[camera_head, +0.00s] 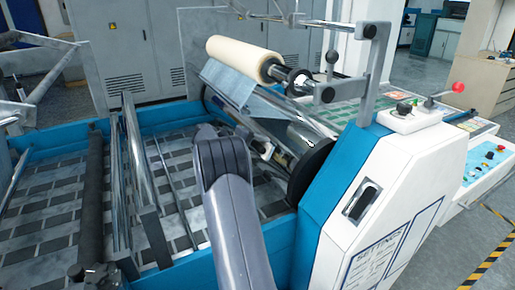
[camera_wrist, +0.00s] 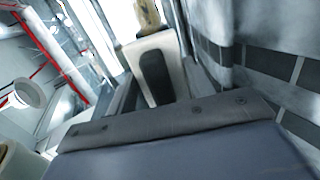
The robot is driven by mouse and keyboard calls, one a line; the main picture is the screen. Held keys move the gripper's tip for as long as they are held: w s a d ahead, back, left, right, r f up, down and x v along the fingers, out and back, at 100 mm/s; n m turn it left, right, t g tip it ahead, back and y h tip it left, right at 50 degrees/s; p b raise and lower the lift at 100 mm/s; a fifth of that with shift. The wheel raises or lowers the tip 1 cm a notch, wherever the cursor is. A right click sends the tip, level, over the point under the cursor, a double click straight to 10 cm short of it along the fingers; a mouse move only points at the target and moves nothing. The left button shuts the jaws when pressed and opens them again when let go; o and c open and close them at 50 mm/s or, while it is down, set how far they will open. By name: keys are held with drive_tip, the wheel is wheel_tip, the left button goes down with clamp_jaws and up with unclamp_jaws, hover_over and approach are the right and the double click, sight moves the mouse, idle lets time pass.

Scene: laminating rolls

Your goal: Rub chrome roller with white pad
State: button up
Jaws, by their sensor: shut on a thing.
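The chrome roller (camera_head: 298,133) lies across the machine below the cream roll, with a black disc at its near right end. My arm reaches up to it from the bottom of the head view and hides part of it. My gripper (camera_wrist: 148,20) shows at the top of the wrist view, shut on a small pale yellowish piece, which I take for the white pad (camera_wrist: 147,14). The pad is mostly cut off there and hidden behind my arm in the head view. I cannot tell whether it touches the roller. Shiny metal shows left of the gripper in the wrist view.
A cream roll (camera_head: 243,59) sits above the chrome roller. The white and blue machine housing (camera_head: 385,175) stands close on the right. Metal bars (camera_head: 139,165) and a blue frame (camera_head: 63,149) lie on the left. Tiled floor shows between the bars.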

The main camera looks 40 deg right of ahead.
drive_tip(key=shift+s+d+f, duration=0.2)
drive_tip(key=shift+d+f, duration=0.1)
drive_tip(key=shift+d, duration=0.3)
